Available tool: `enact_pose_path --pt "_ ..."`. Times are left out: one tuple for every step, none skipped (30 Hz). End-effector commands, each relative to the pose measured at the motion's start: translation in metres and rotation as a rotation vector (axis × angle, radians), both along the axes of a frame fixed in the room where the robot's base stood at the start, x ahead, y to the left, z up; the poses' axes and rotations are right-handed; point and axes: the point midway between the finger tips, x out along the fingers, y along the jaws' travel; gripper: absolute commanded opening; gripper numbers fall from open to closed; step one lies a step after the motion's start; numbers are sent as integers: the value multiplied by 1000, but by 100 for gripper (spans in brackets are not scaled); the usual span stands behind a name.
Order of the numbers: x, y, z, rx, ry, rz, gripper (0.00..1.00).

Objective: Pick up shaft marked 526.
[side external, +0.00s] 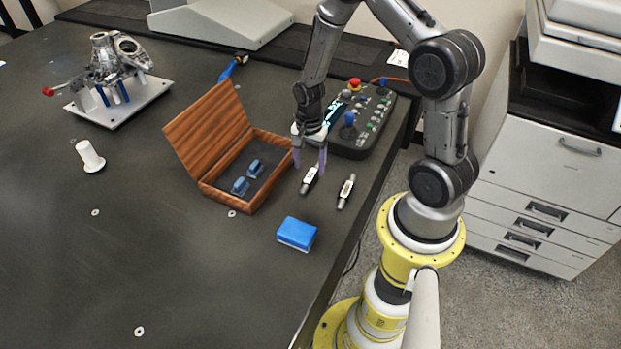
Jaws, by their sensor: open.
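Two small silver shafts with white labels lie on the dark table near its right edge. The left shaft (310,179) is under my gripper, and the right shaft (346,191) is a little to the right. The labels are too small to read, so I cannot tell which is marked 526. My gripper (309,168) is open and points down, with its fingers either side of the left shaft's upper end in the picture. I cannot tell how far above the table the fingertips are.
An open wooden box (274,146) with two blue blocks stands left of my gripper. A control pendant (372,133) with buttons lies behind. A blue block (296,233) lies in front. A white spool (90,156) and a metal casting (112,60) stand farther left. The front left table is mostly clear.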

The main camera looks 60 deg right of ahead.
Motion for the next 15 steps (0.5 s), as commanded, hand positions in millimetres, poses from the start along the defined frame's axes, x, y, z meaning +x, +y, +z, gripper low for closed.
enact_pose_path --pt "-1 -1 -6 2 4 -1 74" --pt "-2 -1 -11 2 5 -1 74" --pt "-2 -2 -17 3 5 -1 74" --pt "-2 -3 -22 3 6 -1 74" --pt "-2 -4 -26 3 6 0 74" --pt "-2 -4 -32 2 5 0 74" --pt "-2 -4 -35 2 5 1 74" --pt "-2 -4 -39 2 4 1 74" --pt "-2 -4 -42 2 3 1 74" --pt "-2 -4 -44 1 3 1 74" --pt "-1 -4 -46 1 3 0 74" --pt "-1 -4 -47 1 2 0 74" --pt "-1 -4 -48 1 2 0 74" --pt "-1 -4 -48 1 2 0 74" --pt "-1 -4 -48 1 1 0 74"
